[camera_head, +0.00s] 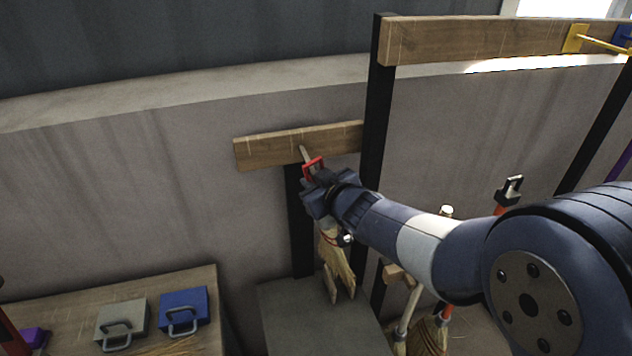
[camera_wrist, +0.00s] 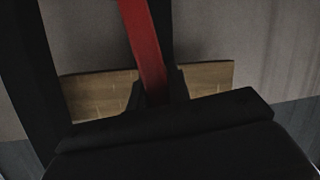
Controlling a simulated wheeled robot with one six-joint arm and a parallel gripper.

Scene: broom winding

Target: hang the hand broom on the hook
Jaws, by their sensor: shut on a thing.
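The hand broom has straw bristles (camera_head: 338,262) that hang below my gripper and a red loop (camera_head: 313,166) at its top end. My gripper (camera_head: 317,183) is shut on the broom's red handle, which also shows as a red strip in the wrist view (camera_wrist: 143,45). A pale peg (camera_head: 304,152), seemingly the hook, sticks out from a short wooden board (camera_head: 265,148). The red loop is right at the peg in the head view; I cannot tell whether the peg is through it. The board also shows behind the fingers in the wrist view (camera_wrist: 95,92).
A black post (camera_head: 378,110) stands right of the board. A higher board (camera_head: 470,40) carries a yellow hook (camera_head: 575,40). Other brooms (camera_head: 430,335) stand low at right. A wooden table (camera_head: 200,290) at lower left holds a grey box (camera_head: 122,322) and a blue box (camera_head: 184,308).

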